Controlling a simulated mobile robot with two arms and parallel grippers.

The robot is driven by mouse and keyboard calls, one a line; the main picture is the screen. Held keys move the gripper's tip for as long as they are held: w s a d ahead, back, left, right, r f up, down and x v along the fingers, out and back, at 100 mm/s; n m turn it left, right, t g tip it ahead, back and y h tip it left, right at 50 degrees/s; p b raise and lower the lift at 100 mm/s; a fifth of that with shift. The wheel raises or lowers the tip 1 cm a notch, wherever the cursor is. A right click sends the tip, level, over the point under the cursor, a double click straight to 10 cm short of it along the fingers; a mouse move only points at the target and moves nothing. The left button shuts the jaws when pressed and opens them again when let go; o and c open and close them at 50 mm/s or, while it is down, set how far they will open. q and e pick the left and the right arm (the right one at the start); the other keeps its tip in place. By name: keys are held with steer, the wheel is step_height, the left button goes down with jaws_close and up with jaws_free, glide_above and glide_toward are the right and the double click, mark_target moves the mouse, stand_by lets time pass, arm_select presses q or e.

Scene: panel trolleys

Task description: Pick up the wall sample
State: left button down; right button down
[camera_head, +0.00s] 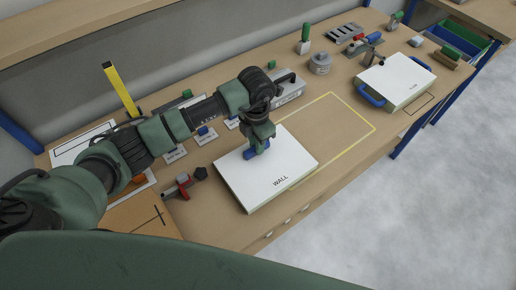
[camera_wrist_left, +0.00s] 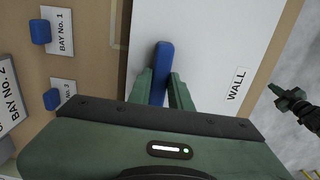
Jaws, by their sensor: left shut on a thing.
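The wall sample (camera_head: 276,183) is a white square panel marked WALL, with a blue handle, at the middle of the wooden bench in the head view. It also fills much of the left wrist view (camera_wrist_left: 209,52). My left gripper (camera_head: 257,151) comes down over the panel's left part and is shut on its blue handle. In the left wrist view the two green fingers of my left gripper (camera_wrist_left: 164,90) press on both sides of the blue handle (camera_wrist_left: 161,66). I cannot tell whether the panel is clear of the bench. My right gripper is not clearly visible in the head view.
A yellow outlined rectangle (camera_head: 374,128) on the bench lies right of the panel. A second white panel (camera_head: 396,80) with blue handles stands farther right. A red clamp-like tool (camera_head: 183,184), BAY labels and a grey tin (camera_head: 320,63) lie around. A yellow upright strip (camera_head: 120,90) stands at left.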

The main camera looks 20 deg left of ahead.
arm_select(q)
step_height(320, 180, up, 19)
steer(key=b, duration=0.4)
steer(key=shift+r, duration=0.15)
steer(key=shift+r+p, duration=1.2)
steer(key=shift+r, duration=0.65)
